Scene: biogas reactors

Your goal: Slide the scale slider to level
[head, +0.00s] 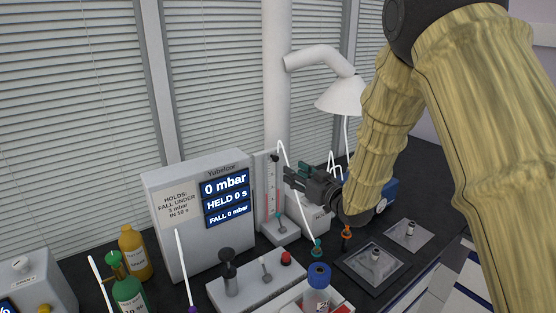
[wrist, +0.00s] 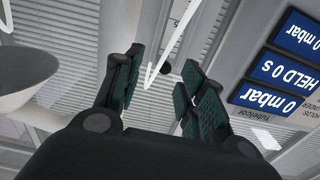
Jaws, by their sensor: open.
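An upright white scale panel (head: 259,190) with a red line and graduation marks stands on a pale base just right of the pressure display box. A small black knob (head: 275,158), which looks like the scale slider, sits near the panel's top. In the wrist view, which is turned upside down, a dark round knob (wrist: 164,68) shows beyond and between the fingers. My gripper (head: 289,177) is open and empty, in front of and to the right of the panel, slightly below the knob. Its green-padded fingers (wrist: 160,93) appear apart from the knob. The exact slider level cannot be read.
The display box (head: 190,245) reads 0 mbar, HELD 0 s. A white tube (head: 298,195) hangs close by my gripper. A blue-capped bottle (head: 318,290), a valve block (head: 250,290) and metal plates (head: 355,262) stand in front. A white lamp-like hood (head: 341,97) is behind.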

